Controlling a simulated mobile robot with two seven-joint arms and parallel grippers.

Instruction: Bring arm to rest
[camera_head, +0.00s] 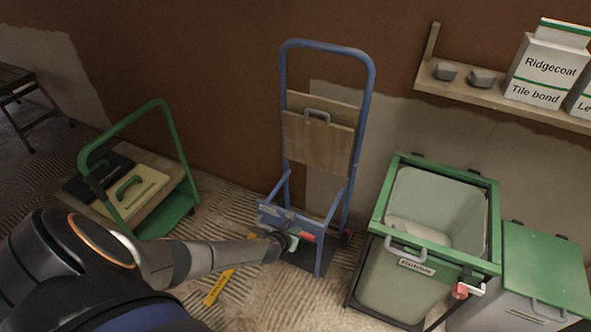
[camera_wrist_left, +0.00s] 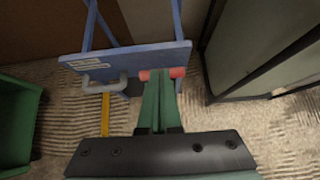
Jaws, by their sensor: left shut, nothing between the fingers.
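My left arm reaches in from the left in the head view. Its left gripper (camera_head: 291,241) is at the low front of the blue hand truck (camera_head: 367,100). In the left wrist view the green fingers of the gripper (camera_wrist_left: 158,75) are together, with nothing between them. Their tips overlap a red bar (camera_wrist_left: 177,72) at the lower edge of the truck's blue front panel (camera_wrist_left: 130,58); I cannot tell whether they touch it. The bar also shows in the head view (camera_head: 307,237). My right gripper is in neither view.
A green cart (camera_head: 160,222) carrying boards and a trowel stands left. A green-rimmed bin (camera_head: 393,285) and a green-lidded bin (camera_head: 545,262) stand right, below a shelf (camera_head: 500,102). A yellow strip (camera_head: 217,288) lies on the ridged floor. A dark stool (camera_head: 15,85) stands far left.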

